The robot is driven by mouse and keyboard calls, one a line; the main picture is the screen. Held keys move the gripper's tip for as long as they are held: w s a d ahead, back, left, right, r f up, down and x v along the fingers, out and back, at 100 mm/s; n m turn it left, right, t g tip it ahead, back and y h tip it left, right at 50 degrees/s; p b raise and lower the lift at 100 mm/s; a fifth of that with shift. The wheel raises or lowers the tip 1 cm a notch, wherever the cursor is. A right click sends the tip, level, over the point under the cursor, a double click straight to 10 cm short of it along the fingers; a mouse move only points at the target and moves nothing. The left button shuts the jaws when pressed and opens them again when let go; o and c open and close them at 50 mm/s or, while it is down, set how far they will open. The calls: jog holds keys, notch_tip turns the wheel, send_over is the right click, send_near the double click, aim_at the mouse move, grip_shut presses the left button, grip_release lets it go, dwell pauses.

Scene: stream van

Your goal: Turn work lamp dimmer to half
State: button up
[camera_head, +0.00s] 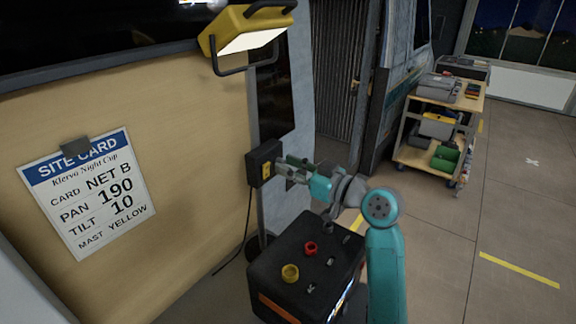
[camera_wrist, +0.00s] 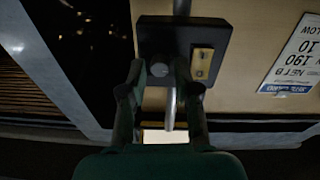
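The work lamp (camera_head: 245,42) is yellow with a lit white panel, high on the wall edge in the head view. Below it is the black dimmer box (camera_head: 262,150) with a yellow plate. In the wrist view, which is upside down, the dimmer box (camera_wrist: 205,35) fills the upper middle. A round grey knob (camera_wrist: 158,69) sits on its face, left of the yellow plate (camera_wrist: 203,63). My gripper (camera_head: 284,169) is at the box face. In the wrist view my gripper (camera_wrist: 160,80) has its fingers apart, one either side of the knob; contact is unclear.
A site card (camera_head: 90,193) hangs on the tan panel at left. A black case (camera_head: 275,262) with red and yellow knobs stands under my arm. A loaded cart (camera_head: 405,158) stands at right beside the van. The floor at right is clear.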

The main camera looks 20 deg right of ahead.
jog(key=shift+w+a, duration=0.2)
jog(key=shift+w, duration=0.15)
jog(key=shift+c, duration=0.2)
grip_shut()
